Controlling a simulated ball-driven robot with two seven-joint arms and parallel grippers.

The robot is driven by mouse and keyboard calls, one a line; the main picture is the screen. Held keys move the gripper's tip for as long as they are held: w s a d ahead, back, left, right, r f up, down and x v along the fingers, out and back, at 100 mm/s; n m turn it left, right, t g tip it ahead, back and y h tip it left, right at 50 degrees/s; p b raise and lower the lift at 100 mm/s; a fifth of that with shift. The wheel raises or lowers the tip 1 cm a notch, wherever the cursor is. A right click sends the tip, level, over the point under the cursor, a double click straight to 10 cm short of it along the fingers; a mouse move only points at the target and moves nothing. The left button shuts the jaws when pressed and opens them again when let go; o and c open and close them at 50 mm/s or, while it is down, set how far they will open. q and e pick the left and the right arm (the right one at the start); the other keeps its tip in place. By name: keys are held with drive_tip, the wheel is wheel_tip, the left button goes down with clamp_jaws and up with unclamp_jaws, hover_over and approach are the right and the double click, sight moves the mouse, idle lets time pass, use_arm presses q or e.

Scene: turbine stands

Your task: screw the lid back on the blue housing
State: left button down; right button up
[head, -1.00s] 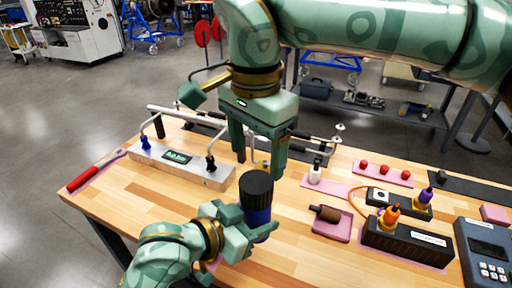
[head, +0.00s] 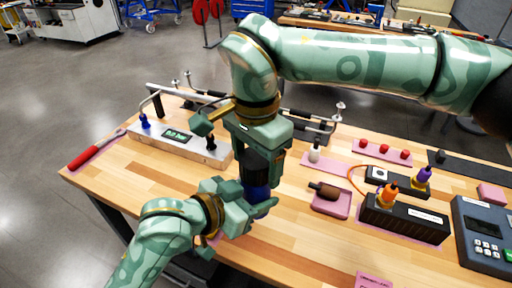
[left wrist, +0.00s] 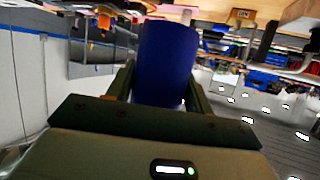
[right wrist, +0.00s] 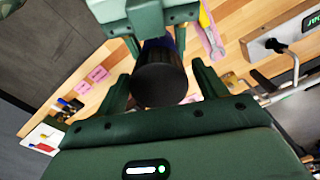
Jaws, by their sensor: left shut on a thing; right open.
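The blue housing (head: 257,193) is upright in my left gripper (head: 247,203), which is shut on it above the front of the bench. It fills the middle of the left wrist view (left wrist: 165,65). The black ribbed lid (head: 256,166) sits on top of the housing; whether it is fully seated I cannot tell. My right gripper (head: 262,158) points down from above with its open fingers on either side of the lid. In the right wrist view the lid (right wrist: 160,80) shows between the two fingers, with gaps beside it.
A metal device with a green display (head: 178,137) stands behind on the left. A red-handled tool (head: 88,157) lies at the left edge.

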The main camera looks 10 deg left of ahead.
drive_tip(key=c, duration=1)
drive_tip(key=m, duration=0.9)
drive_tip(key=o, duration=1.1)
drive_tip(key=shift+s+r, duration=0.1)
drive_tip(key=shift+r, duration=2.1)
